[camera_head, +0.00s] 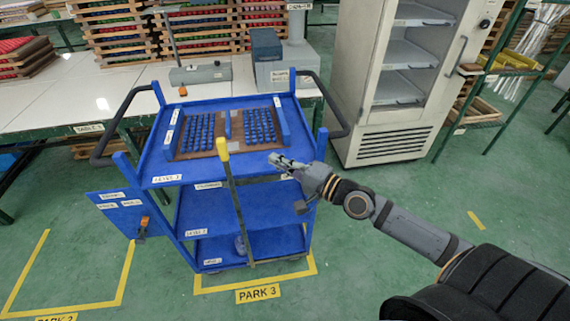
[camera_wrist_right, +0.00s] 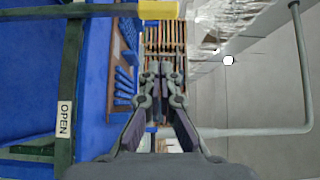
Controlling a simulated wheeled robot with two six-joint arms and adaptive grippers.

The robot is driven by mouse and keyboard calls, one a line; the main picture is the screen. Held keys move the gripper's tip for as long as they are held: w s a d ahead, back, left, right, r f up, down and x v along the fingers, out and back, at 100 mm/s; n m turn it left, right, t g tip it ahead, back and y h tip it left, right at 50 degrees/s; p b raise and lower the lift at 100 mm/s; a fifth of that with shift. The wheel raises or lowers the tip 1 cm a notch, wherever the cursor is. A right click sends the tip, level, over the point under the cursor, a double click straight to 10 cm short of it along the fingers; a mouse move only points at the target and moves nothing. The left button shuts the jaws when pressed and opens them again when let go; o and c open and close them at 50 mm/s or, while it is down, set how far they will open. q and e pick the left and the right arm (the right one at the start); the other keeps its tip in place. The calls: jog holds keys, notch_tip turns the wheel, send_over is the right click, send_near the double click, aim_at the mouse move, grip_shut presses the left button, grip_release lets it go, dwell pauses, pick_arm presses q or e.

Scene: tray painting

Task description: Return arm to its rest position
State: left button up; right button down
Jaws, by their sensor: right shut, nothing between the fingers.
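My right arm (camera_head: 400,222) reaches in from the lower right of the head view. Its gripper (camera_head: 277,160) is in front of the blue cart's right side, near the level of its top shelf. In the right wrist view the gripper (camera_wrist_right: 161,72) is shut, with nothing seen between the fingertips. The blue cart (camera_head: 222,174) stands on the floor with a brown tray (camera_head: 232,138) on top, holding two groups of small blue pieces. My left gripper is in neither view.
A dark bar with a yellow top (camera_head: 223,148) stands at the cart's front. A blue side panel (camera_head: 122,210) sticks out left. A pale cabinet with shelves (camera_head: 392,141) stands behind at right. White tables (camera_head: 85,95) are behind. Green floor (camera_head: 345,285) lies open in front.

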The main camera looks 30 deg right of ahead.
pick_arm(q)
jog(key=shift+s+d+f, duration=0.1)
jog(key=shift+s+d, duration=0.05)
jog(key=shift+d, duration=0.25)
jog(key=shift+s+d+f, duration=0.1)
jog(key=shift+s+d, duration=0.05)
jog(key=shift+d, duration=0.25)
pick_arm(e)
jog(key=shift+s+d, duration=0.2)
jog(key=shift+s, duration=0.55)
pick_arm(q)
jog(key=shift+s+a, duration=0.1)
